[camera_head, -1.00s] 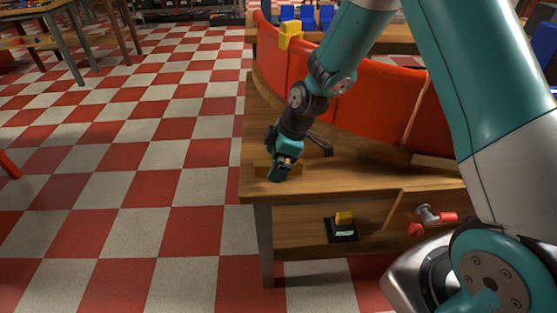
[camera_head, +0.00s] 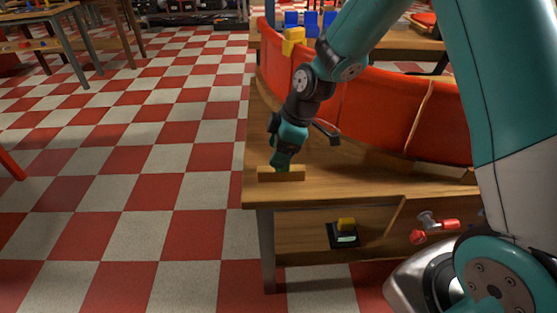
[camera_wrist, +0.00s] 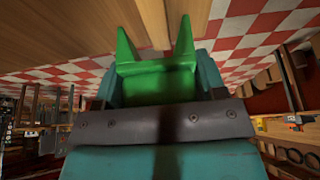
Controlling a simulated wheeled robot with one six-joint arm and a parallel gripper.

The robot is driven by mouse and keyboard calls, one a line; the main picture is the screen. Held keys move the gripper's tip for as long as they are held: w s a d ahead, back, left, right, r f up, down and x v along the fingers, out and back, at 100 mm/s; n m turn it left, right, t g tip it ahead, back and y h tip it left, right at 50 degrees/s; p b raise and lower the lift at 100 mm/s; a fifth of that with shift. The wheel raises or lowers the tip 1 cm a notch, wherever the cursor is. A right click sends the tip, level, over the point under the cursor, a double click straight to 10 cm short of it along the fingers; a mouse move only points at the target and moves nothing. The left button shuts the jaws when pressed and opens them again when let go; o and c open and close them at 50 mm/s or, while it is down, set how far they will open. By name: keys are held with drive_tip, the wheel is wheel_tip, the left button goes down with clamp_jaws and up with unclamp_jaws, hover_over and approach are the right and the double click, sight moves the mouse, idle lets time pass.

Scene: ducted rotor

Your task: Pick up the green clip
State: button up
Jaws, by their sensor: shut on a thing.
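The green clip (camera_wrist: 158,80) fills the middle of the wrist view, with two pointed prongs sticking up. It sits between the teal jaws of my gripper (camera_wrist: 157,90), which is shut on it. In the head view my gripper (camera_head: 281,163) hangs over the near left end of the wooden bench top (camera_head: 350,185), just behind a small wooden block (camera_head: 281,174). There the clip is small and dark, and I cannot tell whether it clears the bench top.
A curved red backrest (camera_head: 375,115) runs along the bench behind my arm, with a yellow block (camera_head: 293,38) at its top. Below are a black box with a yellow top (camera_head: 345,232) and a red-handled valve (camera_head: 435,225). Checkered floor (camera_head: 150,170) on the left is clear.

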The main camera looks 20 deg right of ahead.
wheel_tip(320, 180, up, 20)
drive_tip(key=p, duration=0.5)
drive_tip(key=shift+p, duration=0.35)
